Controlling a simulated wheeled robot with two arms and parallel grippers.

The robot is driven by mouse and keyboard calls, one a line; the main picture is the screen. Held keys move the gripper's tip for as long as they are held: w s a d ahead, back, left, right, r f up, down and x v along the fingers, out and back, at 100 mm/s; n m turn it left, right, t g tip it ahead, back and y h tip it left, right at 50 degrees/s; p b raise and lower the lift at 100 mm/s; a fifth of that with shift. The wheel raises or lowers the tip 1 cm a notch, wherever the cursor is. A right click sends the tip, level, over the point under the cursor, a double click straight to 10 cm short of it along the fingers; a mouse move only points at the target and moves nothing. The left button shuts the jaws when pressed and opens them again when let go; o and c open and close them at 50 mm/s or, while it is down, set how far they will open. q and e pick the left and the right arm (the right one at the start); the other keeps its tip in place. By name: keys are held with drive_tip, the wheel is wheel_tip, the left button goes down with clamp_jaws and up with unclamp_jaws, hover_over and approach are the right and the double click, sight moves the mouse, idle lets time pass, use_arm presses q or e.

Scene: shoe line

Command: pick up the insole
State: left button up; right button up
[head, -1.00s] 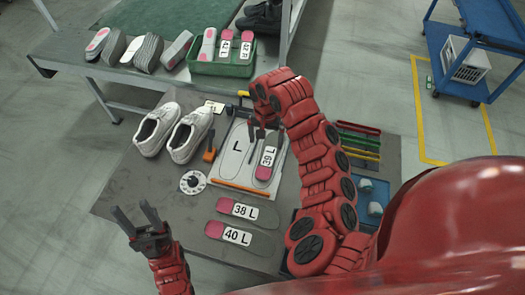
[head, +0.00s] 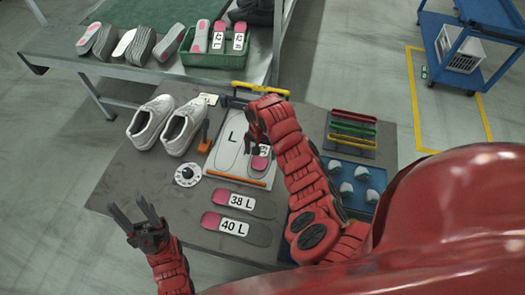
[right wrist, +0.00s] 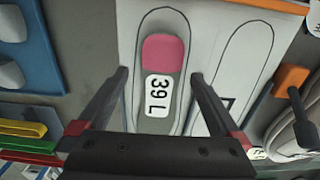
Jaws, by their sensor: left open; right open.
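The 39 L insole (head: 259,164), grey with a pink heel and white label, lies on the white outline board (head: 224,160), inside one foot outline. In the head view my right gripper covers part of it. In the right wrist view the insole (right wrist: 162,52) lies between the spread fingers of my right gripper (right wrist: 160,76), which is open and empty above it. I cannot tell how high the fingertips are. The 38 L insole (head: 266,207) and 40 L insole (head: 258,234) lie on the grey table. My left gripper (head: 134,212) is open and empty at the table's left front edge.
White shoes (head: 152,122) and a round dial (head: 187,174) stand left of the board. An orange clamp (right wrist: 292,78) is beside it. Coloured bars (head: 352,128) and a blue tray (head: 338,172) are on the right. A green bin (head: 213,59) stands on the back table.

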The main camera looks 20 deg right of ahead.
sight(260, 159)
drive_tip(key=shift+a+f+p, duration=0.1)
drive_tip(key=shift+f+p, duration=0.3)
drive_tip(key=shift+f, duration=1.35)
drive_tip(key=shift+c, duration=0.2)
drive_tip(key=c, duration=1.2)
drive_tip(key=shift+c, duration=0.2)
drive_tip(key=shift+r, duration=0.2)
